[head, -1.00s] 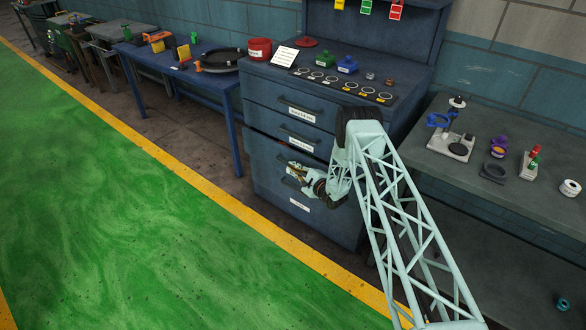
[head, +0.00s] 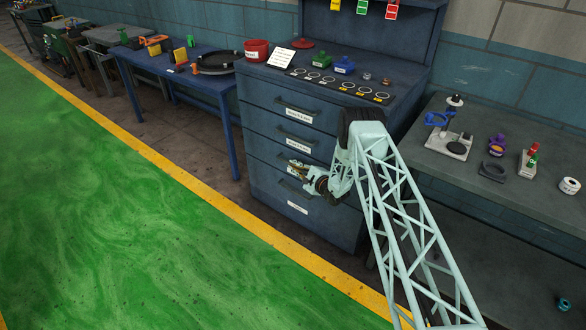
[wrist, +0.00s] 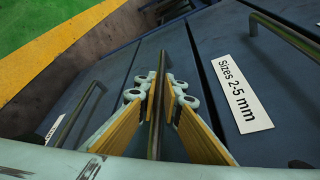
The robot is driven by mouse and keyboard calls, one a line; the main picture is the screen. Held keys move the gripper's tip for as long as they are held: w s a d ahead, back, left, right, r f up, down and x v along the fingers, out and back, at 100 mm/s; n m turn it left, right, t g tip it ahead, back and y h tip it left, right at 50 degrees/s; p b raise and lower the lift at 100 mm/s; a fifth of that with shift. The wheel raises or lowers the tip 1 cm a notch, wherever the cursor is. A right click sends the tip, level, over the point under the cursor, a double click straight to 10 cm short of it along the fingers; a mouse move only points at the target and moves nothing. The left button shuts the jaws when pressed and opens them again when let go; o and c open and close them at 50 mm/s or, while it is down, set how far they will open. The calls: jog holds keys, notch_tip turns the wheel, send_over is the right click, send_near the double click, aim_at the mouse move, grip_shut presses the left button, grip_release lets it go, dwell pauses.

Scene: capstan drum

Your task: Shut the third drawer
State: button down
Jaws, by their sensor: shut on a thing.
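The third drawer (head: 262,172) is in the blue cabinet, below the middle, and its front looks level or nearly level with the fronts around it. My gripper (head: 295,169) is at this drawer and hides part of its front. In the wrist view my gripper (wrist: 158,100) has its yellow-padded fingers shut on the drawer's handle (wrist: 154,146), a dark bar between them. The third drawer's label cannot be made out behind the gripper.
The second drawer (head: 265,125), labelled "Sizes 2-5 mm" in the wrist view (wrist: 241,92), is just above. The fourth drawer (head: 270,195) is below. A grey bench (head: 500,205) stands right, a blue table (head: 222,92) left. The green floor (head: 130,220) in front is clear.

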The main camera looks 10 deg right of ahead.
jog(key=shift+w+d+r, duration=0.1)
jog(key=shift+w+d, duration=0.1)
jog(key=c, duration=2.8)
grip_release()
jog(key=shift+s, duration=0.15)
jog(key=v, duration=1.1)
jog(key=shift+s+d, duration=0.25)
jog(key=shift+s, duration=0.1)
